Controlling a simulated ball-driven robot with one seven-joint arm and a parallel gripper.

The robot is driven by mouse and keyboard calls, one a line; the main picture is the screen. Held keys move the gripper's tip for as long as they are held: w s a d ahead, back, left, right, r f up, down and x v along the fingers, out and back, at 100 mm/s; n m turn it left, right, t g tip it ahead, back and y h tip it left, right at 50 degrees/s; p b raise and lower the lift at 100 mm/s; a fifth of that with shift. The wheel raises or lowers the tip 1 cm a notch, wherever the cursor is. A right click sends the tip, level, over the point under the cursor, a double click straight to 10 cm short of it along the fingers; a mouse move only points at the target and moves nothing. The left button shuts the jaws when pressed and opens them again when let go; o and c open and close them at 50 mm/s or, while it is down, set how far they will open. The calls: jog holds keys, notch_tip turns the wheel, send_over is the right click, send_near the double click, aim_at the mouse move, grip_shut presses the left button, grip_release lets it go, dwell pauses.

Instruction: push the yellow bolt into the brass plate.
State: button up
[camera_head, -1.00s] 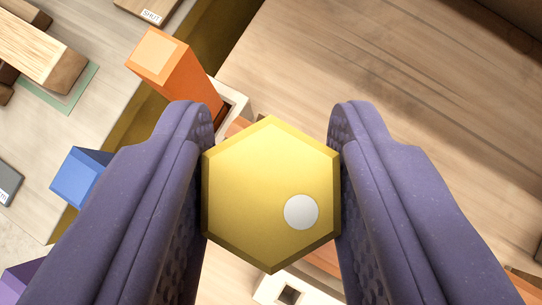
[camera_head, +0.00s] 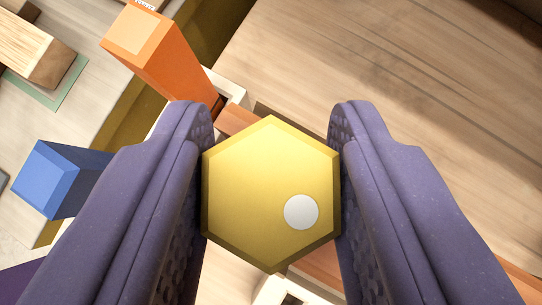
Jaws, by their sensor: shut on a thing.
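The yellow bolt (camera_head: 255,185) has a hexagonal head with a white dot near its lower right. My gripper (camera_head: 271,190) is shut on it, with one purple padded finger on each side of the head. I look straight down on the head, so its shank and whatever lies under it are hidden. I cannot make out a brass plate for certain.
An orange block (camera_head: 160,60) stands at the upper left beside a white-rimmed socket (camera_head: 236,92). A blue block (camera_head: 50,180) stands at the left. A white piece with a square hole (camera_head: 290,290) shows below the bolt. Wooden surface (camera_head: 420,90) at the upper right is clear.

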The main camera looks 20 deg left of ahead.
jog(key=shift+f+b, duration=0.4)
jog(key=shift+f, duration=0.1)
jog(key=o, duration=1.3)
jog(key=shift+c, duration=0.2)
jog(key=p+v, duration=0.3)
jog(key=v, duration=0.4)
jog(key=shift+r, duration=0.25)
jog(key=shift+s+d+r, duration=0.1)
jog(key=shift+s, duration=0.2)
